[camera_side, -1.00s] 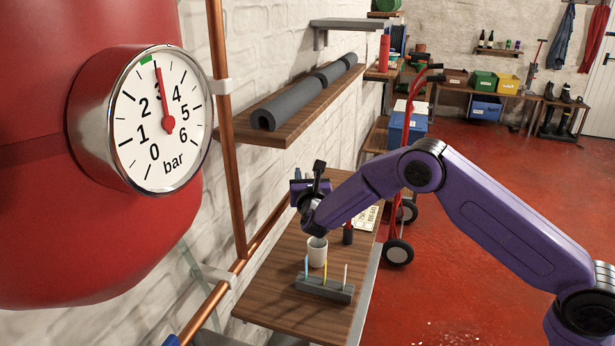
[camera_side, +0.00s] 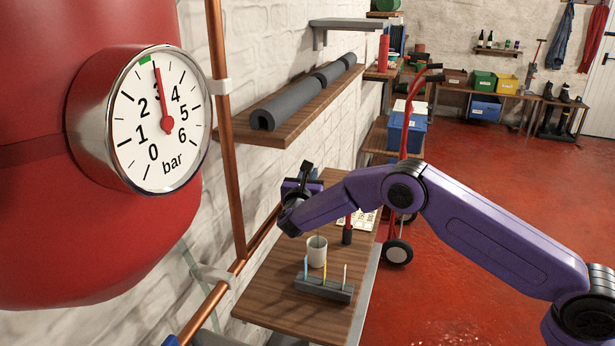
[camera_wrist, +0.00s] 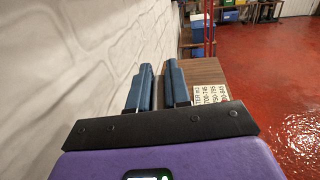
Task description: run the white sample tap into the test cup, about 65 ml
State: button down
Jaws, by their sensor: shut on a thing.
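A white test cup (camera_side: 317,257) stands upright on the wooden bench (camera_side: 285,300). A thin greenish streak shows at its mouth; I cannot tell whether it is water, and the level inside is not readable. My gripper (camera_wrist: 158,68) is near the white brick wall; in the side view it is behind and above the cup. In the wrist view its two blue fingers stand a small gap apart. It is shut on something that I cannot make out. The white sample tap does not show clearly in either view.
A grey rack (camera_side: 324,288) with thin coloured sticks stands in front of the cup. A dark, red-topped item (camera_side: 347,232) stands right of it. A printed sheet (camera_wrist: 211,94) lies on the bench. A pressure gauge (camera_side: 140,120) and a copper pipe (camera_side: 228,130) are at left.

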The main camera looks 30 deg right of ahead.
jog(key=shift+s+d+m+g+h, duration=0.1)
jog(key=shift+m+g+h, duration=0.9)
jog(key=shift+h, duration=0.2)
jog(key=c, duration=1.2)
grip_release()
jog(key=shift+o, duration=0.2)
jog(key=v, duration=1.2)
jog(key=shift+r, duration=0.15)
